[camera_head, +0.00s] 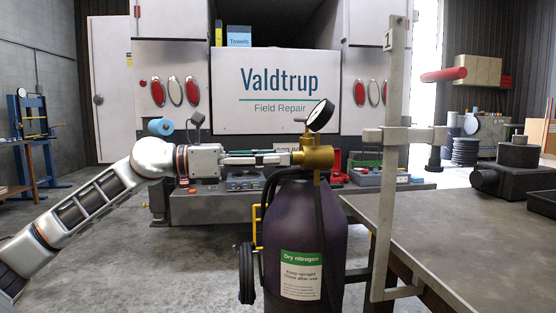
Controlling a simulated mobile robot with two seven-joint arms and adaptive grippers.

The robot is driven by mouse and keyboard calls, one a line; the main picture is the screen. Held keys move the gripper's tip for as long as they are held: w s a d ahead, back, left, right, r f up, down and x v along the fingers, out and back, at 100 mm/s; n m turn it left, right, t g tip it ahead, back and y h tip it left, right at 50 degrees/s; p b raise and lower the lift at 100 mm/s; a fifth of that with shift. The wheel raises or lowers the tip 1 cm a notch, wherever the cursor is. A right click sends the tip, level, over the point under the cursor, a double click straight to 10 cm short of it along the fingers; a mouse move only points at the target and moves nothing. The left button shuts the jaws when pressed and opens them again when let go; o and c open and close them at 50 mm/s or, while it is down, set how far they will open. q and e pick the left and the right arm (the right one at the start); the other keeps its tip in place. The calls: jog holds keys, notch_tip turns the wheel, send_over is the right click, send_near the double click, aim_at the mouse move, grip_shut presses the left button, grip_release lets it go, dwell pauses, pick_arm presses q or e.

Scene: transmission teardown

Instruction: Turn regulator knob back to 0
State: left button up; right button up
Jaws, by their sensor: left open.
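The brass regulator (317,157) sits on top of the dark purple nitrogen cylinder (325,235), which carries a green and white "Dry nitrogen" label. A round gauge (320,115) stands tilted above the regulator; its reading is too small to tell. My left gripper (288,157) reaches in level from the left with its fingers open at the regulator's left side. The knob is not clearly visible; it may be hidden at the fingertips, and I cannot tell whether they touch it. My right gripper is not in view.
A dark hose (270,190) loops from the regulator beside the cylinder. The cylinder stands on a wheeled cart with a yellow frame (257,225). A steel workbench (460,235) with an upright bar clamp (388,190) is close on the right. Open floor lies left.

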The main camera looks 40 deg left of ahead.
pick_arm(q)
jog(key=shift+w+d, duration=0.3)
jog(key=shift+w, duration=0.1)
